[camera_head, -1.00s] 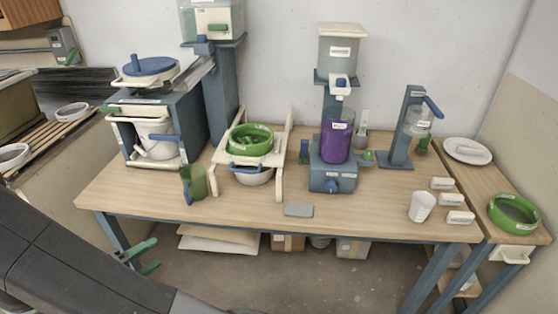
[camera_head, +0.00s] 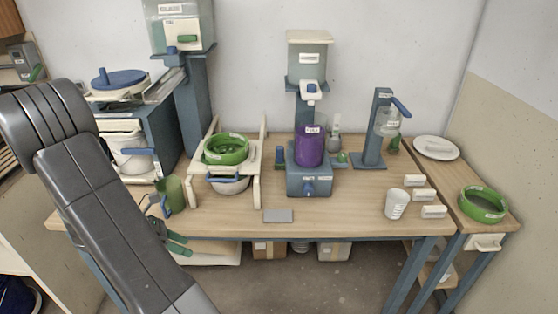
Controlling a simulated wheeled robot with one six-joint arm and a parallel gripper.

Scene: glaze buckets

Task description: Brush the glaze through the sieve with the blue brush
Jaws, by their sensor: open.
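A green ring-shaped sieve (camera_head: 226,149) sits on a cream wooden rack (camera_head: 254,178). A white bowl (camera_head: 229,187) with a blue bar at its front is below it. A second green ring (camera_head: 483,204) lies on the side table at the right. I cannot clearly make out a blue brush; a small blue upright piece (camera_head: 280,156) stands right of the rack, too small to identify. My gripper (camera_head: 178,244) has green fingers, apart and empty, low at the table's front edge, left of and below the sieve. My arm partly hides it.
A green jug (camera_head: 174,194) stands close above my gripper. A purple container (camera_head: 310,145) sits on a blue-grey stand (camera_head: 309,179). A white cup (camera_head: 396,204), small labelled blocks and a grey flat piece (camera_head: 278,215) are on the table (camera_head: 330,215). The front middle is mostly clear.

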